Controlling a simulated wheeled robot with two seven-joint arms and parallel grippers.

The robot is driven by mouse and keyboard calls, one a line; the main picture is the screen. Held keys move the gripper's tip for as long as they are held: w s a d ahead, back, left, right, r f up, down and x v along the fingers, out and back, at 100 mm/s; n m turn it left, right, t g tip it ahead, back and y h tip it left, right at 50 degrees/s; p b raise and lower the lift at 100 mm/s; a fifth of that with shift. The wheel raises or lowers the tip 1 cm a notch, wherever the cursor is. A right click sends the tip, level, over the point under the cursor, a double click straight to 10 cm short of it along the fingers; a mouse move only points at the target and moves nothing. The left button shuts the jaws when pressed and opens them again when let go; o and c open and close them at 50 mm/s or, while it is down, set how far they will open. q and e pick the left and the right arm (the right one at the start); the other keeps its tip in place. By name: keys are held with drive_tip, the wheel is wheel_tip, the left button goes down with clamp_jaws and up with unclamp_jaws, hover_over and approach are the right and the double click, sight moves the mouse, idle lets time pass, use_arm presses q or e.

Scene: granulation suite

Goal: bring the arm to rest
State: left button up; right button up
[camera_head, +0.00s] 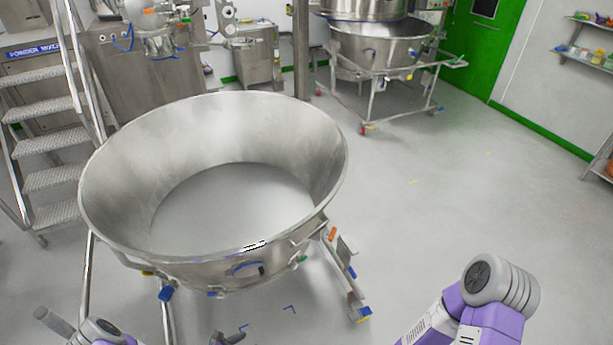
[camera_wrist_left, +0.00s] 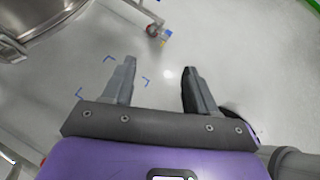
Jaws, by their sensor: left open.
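My left gripper (camera_wrist_left: 158,70) is open in the left wrist view. In the head view my left arm shows at the bottom left edge, and the gripper is mostly cut off by the bottom edge. My right arm shows as a purple and grey link at the bottom right; its gripper is out of view.
A large steel bowl (camera_head: 128,180) on a wheeled frame stands close in front and also shows in the wrist view (camera_wrist_left: 62,22). Metal stairs (camera_head: 50,145) are at left. Another wheeled vessel (camera_head: 375,45) stands at the back. The floor at right is clear.

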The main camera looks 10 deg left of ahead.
use_arm(q)
drive_tip(key=s+d+r+m+g+b, duration=0.2)
drive_tip(key=s+d+r+m+g, duration=0.1)
drive_tip(key=s+d+m+g, duration=1.1)
drive_tip(key=w+r+m+t+y+b, duration=0.1)
drive_tip(key=w+r+m+t+y, duration=0.2)
drive_tip(key=m, duration=1)
drive_tip(key=shift+w+d+r+t, duration=0.25)
drive_tip(key=shift+w+d+t, duration=0.15)
drive_tip(key=shift+w+t, duration=1)
